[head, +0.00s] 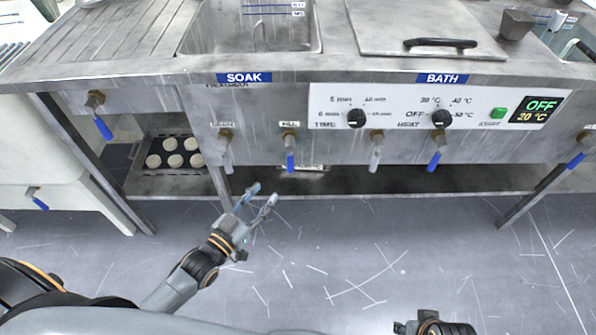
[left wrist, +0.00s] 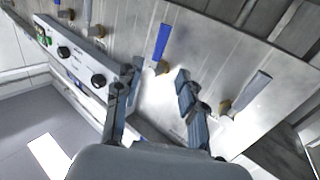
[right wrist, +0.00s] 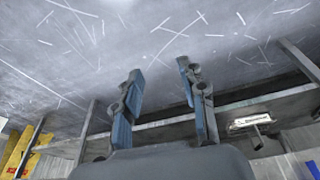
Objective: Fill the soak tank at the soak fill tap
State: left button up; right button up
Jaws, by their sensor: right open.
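The soak tank (head: 215,40) is an open steel basin behind the SOAK label, with level marks on its back wall; no water shows in it. The fill tap (head: 290,160) has a blue handle hanging down below the FILL label. The grey-handled drain tap (head: 227,155) hangs to its left. My left gripper (head: 264,196) is open and empty, below and in front of the fill tap. In the left wrist view the blue handle (left wrist: 161,42) shows just beyond the open fingertips (left wrist: 159,73), apart from them. My right gripper (right wrist: 162,68) is open and empty over the floor.
The control panel (head: 400,110) with two knobs sits right of the fill tap. Two more taps, grey (head: 375,155) and blue (head: 437,150), hang beneath it. A lid (head: 425,30) covers the bath. A tray with pale discs (head: 172,153) is on the lower shelf. The floor ahead is clear.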

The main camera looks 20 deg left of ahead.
aim_at(288, 166)
pick_arm(q)
jog(key=b+x, duration=0.2)
jog(key=x, duration=1.1)
jog(key=shift+w+f, duration=0.1)
jog(key=shift+w, duration=0.1)
pick_arm(e)
jog(key=v, duration=0.8)
jog(key=shift+w+t, duration=0.3)
jog(key=shift+d+r, duration=0.1)
jog(key=shift+r, duration=0.05)
pick_arm(q)
grip_shut()
